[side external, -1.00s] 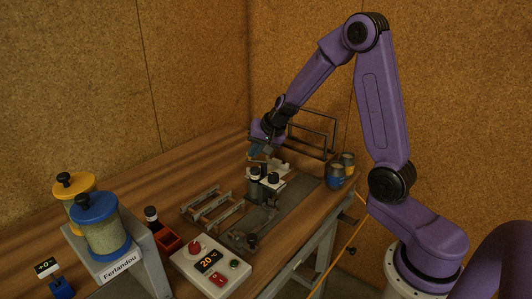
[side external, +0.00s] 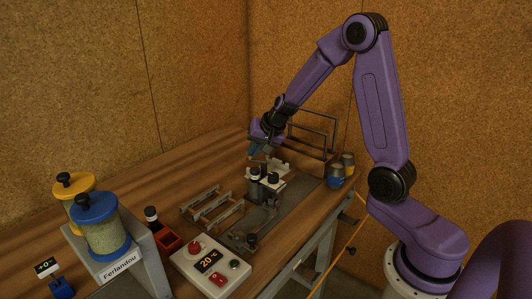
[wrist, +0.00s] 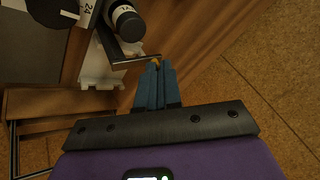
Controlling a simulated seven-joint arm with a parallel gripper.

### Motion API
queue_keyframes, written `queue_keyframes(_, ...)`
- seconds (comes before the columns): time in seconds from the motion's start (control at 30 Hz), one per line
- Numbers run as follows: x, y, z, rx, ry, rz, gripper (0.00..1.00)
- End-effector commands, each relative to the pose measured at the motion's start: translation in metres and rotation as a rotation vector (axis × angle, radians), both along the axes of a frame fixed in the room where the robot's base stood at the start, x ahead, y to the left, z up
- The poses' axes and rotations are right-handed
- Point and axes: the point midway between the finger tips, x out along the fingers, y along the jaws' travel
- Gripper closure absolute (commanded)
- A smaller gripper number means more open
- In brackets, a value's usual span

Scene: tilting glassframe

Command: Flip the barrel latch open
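My gripper (side external: 259,149) is at the far end of the grey fixture (side external: 268,183), which has dark round caps on top. In the wrist view my gripper's blue fingers (wrist: 156,67) are together, with no clear gap between them. Just past their tips are the end of a thin metal bar (wrist: 135,60) and a small orange spot. I cannot tell whether the tips touch the bar. The bar lies below a black-and-grey cylinder (wrist: 126,20) on a white bracket (wrist: 98,68). The bar may be part of the barrel latch; I cannot identify the latch surely.
Dark upright frames (side external: 312,135) stand behind the fixture. Blue-and-tan cups (side external: 336,175) are to its right. A metal rack (side external: 212,205), a control box (side external: 210,265) and jars (side external: 102,230) are nearer the camera. The wooden bench (side external: 150,185) is clear at the back left.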

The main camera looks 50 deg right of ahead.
Motion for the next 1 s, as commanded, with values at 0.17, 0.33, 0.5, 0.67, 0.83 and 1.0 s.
queue_keyframes(0.17, 0.0004, 0.0027, -0.0026, -0.003, 0.006, 0.009, 1.0)
queue_keyframes(0.33, 0.0004, 0.0028, -0.0026, -0.003, 0.006, 0.009, 1.0)
queue_keyframes(0.5, 0.0003, 0.0029, -0.0026, -0.003, 0.006, 0.009, 1.0)
queue_keyframes(0.67, 0.0003, 0.003, -0.0028, -0.003, 0.006, 0.009, 1.0)
queue_keyframes(0.83, -0.0014, 0.0006, -0.0027, -0.001, 0.006, 0.009, 1.0)
queue_keyframes(1.0, -0.0065, -0.006, -0.0029, -0.002, 0.006, 0.006, 1.0)
